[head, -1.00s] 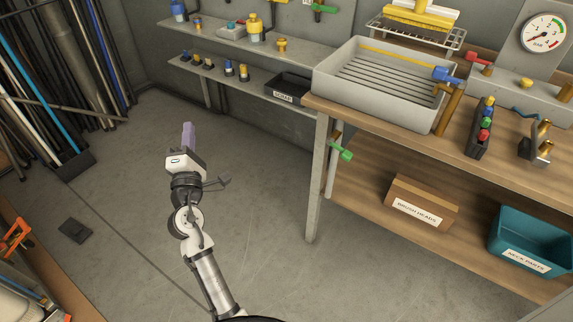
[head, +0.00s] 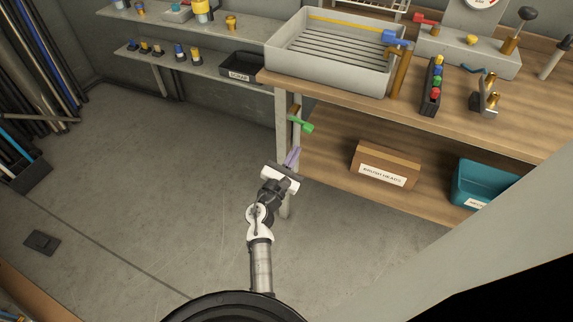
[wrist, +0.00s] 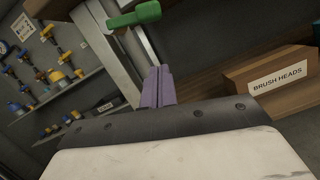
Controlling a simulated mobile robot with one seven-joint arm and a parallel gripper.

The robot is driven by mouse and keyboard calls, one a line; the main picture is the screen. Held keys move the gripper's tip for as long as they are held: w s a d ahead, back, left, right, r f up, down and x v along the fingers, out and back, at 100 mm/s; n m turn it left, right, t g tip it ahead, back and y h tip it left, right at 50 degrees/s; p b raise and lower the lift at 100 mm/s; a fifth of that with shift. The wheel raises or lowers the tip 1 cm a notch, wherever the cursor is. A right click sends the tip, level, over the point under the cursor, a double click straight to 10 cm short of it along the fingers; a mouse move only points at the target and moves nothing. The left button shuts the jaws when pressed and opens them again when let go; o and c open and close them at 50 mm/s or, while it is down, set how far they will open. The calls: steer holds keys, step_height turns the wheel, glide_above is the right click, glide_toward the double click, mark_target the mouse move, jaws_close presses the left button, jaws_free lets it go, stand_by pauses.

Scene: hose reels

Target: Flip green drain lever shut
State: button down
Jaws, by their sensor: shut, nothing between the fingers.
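The green drain lever (head: 307,126) sticks out to the right from a pipe beside the front leg of the workbench, below the grey sink tray (head: 330,78). It also shows at the top of the wrist view (wrist: 134,16), lying roughly crosswise. My gripper (head: 292,157) has purple fingers, which are shut with nothing between them. The fingertips point up toward the lever from just below it and appear apart from it. In the wrist view the fingers (wrist: 157,86) stand below the lever, with the pale pipe behind them.
The bench leg (head: 283,130) stands close to my gripper. A brush heads box (head: 385,164) and a teal bin (head: 490,185) sit on the lower shelf to the right. Wall shelves (head: 210,62) hold fittings at the back. The floor to the left is mostly clear.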

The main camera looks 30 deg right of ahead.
mark_target(307, 132)
steer(key=shift+w+d+r+p, duration=0.1)
steer(key=shift+d+r+p, duration=0.35)
steer(key=shift+r, duration=0.3)
steer(key=shift+w+d+r+p, duration=0.1)
steer(key=shift+d+r+p, duration=0.3)
steer(key=shift+r, duration=0.3)
steer(key=shift+d+r+p, duration=0.35)
steer(key=shift+r+p, duration=0.15)
steer(key=shift+r, duration=0.25)
steer(key=n, duration=0.1)
steer(key=r+n+p, duration=0.1)
steer(key=n+t, duration=0.1)
steer(key=n, duration=0.1)
steer(key=shift+s+d+r+y, duration=0.3)
steer(key=shift+s+d+y, duration=0.05)
steer(key=shift+s+y, duration=0.05)
steer(key=shift+f, duration=0.1)
